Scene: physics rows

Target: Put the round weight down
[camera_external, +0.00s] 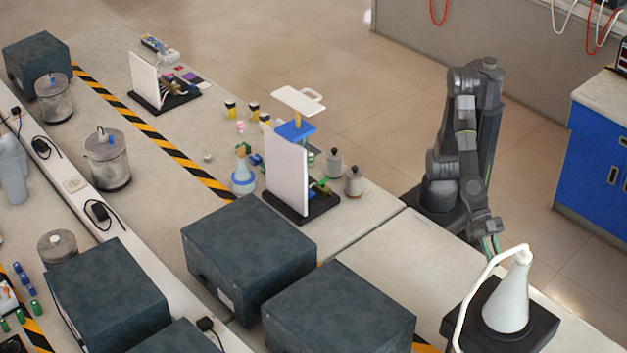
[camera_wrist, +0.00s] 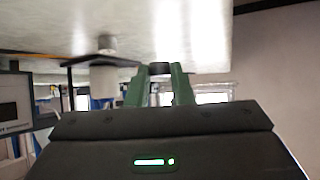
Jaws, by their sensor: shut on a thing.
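My gripper (camera_external: 490,246) is low over the right end of the near bench, beside the white cone on its black base. In the wrist view its green fingers (camera_wrist: 160,82) are closed around a small dark thing (camera_wrist: 160,69), which looks like the round weight. Only a little of it shows between the fingertips. In the external view the held weight cannot be made out. The pale bench top (camera_wrist: 200,35) fills the upper part of the wrist view, close to the fingertips; I cannot tell whether the weight touches it.
The white cone (camera_external: 507,298) with a curved white tube stands on a black base (camera_external: 540,328) close to my gripper. Large dark boxes (camera_external: 340,308) stand left of it. Bare bench (camera_external: 400,262) lies between.

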